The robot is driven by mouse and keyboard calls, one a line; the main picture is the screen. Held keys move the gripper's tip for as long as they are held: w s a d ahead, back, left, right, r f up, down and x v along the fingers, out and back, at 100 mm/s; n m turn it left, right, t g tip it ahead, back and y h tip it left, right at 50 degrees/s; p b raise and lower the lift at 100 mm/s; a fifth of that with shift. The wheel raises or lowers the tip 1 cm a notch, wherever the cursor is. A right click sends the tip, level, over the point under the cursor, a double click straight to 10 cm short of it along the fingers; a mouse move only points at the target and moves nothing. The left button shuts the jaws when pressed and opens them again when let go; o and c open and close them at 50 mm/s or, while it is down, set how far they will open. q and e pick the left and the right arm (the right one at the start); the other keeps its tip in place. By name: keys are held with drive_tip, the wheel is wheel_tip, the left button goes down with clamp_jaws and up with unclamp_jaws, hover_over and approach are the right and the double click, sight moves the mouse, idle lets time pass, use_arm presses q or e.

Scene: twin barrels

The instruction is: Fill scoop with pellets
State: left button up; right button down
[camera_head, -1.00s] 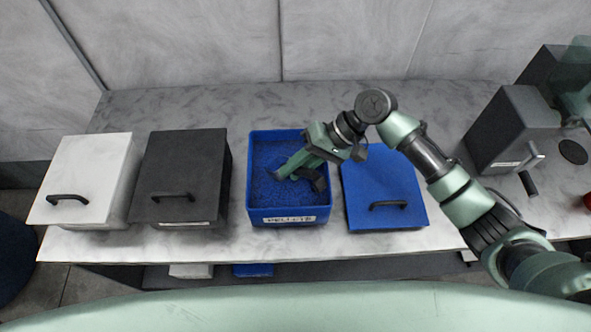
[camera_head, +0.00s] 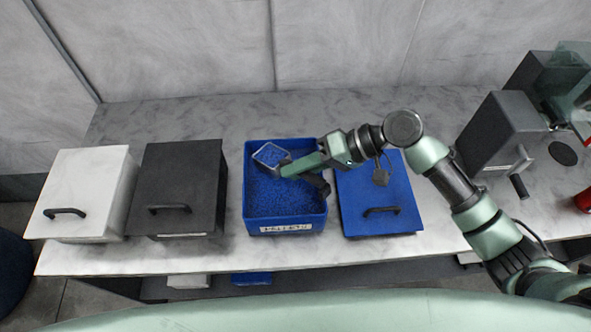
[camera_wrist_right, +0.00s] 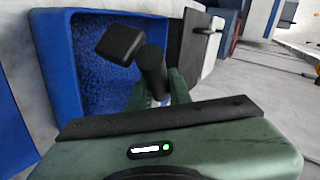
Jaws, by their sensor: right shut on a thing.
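An open blue bin (camera_head: 320,208) labelled for pellets stands on the counter, filled with blue pellets (camera_head: 275,200). The scoop (camera_head: 270,155) shows as a small grey-rimmed square holding blue pellets, over the back left part of the bin. My right gripper (camera_head: 300,166) reaches in from the right and is shut on the scoop's handle. In the right wrist view, a dark handle (camera_wrist_right: 152,72) stands between the green fingers, above the pellets. I cannot tell whether the scoop's underside touches the pellets. My left gripper is not in view.
A blue lid (camera_head: 385,185) with a black handle lies right of the bin. A black lidded box (camera_head: 180,180) and a white one (camera_head: 95,180) stand to its left. A dark grey machine (camera_head: 500,135) stands far right. The counter behind the bins is clear.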

drive_tip(key=shift+n+t+y, duration=0.4)
drive_tip(key=shift+t+y, duration=0.2)
drive_tip(key=shift+y, duration=0.2)
drive_tip(key=shift+s+d+r+b, duration=0.1)
drive_tip(key=shift+s+d+r, duration=0.1)
drive_tip(key=shift+r, duration=0.5)
drive_tip(key=shift+s+d+r+b, duration=0.1)
drive_tip(key=shift+s+d+r, duration=0.05)
drive_tip(key=shift+r, duration=0.55)
drive_tip(key=shift+s+d+r+b, duration=0.1)
drive_tip(key=shift+s+d+r, duration=0.1)
drive_tip(key=shift+r, duration=0.5)
